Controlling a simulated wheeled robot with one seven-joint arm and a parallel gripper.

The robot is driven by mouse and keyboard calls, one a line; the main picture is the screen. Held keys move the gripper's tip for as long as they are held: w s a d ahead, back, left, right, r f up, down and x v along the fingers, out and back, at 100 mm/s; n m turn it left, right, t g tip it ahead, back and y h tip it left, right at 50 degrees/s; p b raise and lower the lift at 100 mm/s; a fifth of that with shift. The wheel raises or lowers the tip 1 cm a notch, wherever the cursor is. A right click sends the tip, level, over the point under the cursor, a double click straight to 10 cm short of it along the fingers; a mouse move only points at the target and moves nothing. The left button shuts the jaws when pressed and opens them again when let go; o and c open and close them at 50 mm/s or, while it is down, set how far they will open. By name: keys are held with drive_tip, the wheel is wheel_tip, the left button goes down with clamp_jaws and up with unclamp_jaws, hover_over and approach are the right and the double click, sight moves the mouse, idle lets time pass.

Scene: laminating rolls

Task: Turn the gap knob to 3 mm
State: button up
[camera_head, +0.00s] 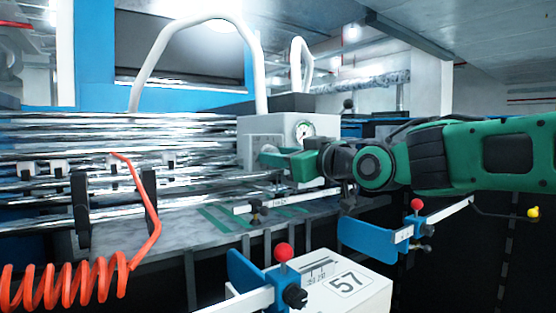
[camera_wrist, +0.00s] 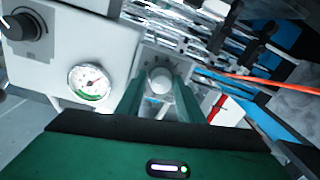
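A pale round knob (camera_wrist: 160,76) sits on a light plate with small dark marks in the wrist view. I take it for the gap knob, but its label and setting are too small to read. My gripper (camera_wrist: 159,88) has its two green fingers apart, one on each side of the knob. Narrow gaps seem to show between fingers and knob, and I cannot tell whether they touch.
A round gauge (camera_wrist: 90,82) and a black knob (camera_wrist: 25,26) are on the same box. Shiny rolls (camera_head: 120,130) lie to the left.

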drive_tip(key=c, duration=0.6)
drive_tip(key=shift+m, duration=0.3)
drive_tip(key=o, duration=1)
drive_tip(key=shift+o, duration=0.2)
drive_tip(key=v, duration=1)
drive_tip(key=shift+s+d, duration=0.25)
drive_tip(key=shift+d, duration=0.05)
